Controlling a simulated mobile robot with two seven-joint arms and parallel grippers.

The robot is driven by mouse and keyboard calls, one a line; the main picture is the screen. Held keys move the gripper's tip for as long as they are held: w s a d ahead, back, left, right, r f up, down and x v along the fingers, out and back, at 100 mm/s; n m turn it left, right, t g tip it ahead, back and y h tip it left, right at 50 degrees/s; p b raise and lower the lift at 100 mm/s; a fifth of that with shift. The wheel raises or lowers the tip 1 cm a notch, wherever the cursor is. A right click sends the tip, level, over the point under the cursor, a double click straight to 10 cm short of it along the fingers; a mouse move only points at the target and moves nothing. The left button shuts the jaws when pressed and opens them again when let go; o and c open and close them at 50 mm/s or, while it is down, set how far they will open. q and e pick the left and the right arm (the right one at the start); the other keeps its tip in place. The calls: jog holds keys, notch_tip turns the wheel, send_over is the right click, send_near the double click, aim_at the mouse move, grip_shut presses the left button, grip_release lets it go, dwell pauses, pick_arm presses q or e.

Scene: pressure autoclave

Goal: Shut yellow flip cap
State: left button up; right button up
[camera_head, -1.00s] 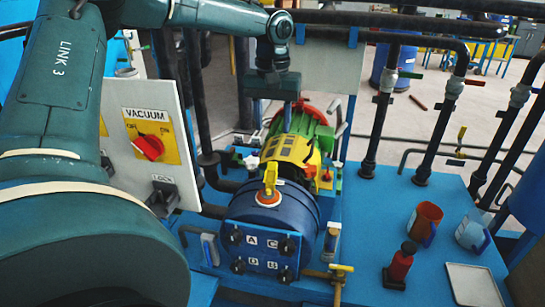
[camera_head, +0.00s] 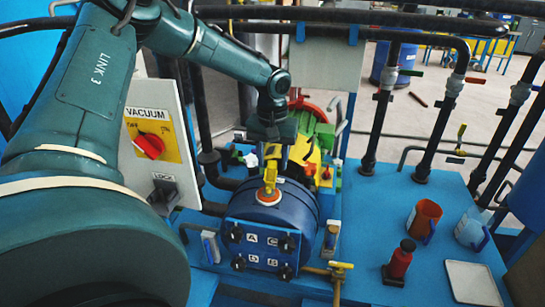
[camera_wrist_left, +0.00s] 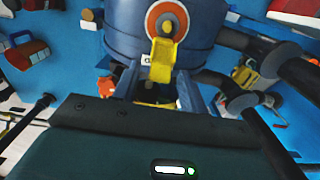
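The yellow flip cap (camera_head: 269,174) stands raised on an orange ring (camera_head: 268,197) on top of the blue autoclave vessel (camera_head: 262,216). My left gripper (camera_head: 270,146) points down just behind and above the cap. In the wrist view its two blue fingers are apart, one on either side of the cap's free end in the picture. I cannot tell whether they touch it. My right gripper is not in view.
A panel with a red vacuum knob (camera_head: 149,146) stands left of the vessel. A yellow and green motor (camera_head: 305,145) is behind it.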

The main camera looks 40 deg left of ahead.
pick_arm(q)
jog(key=c, duration=0.8)
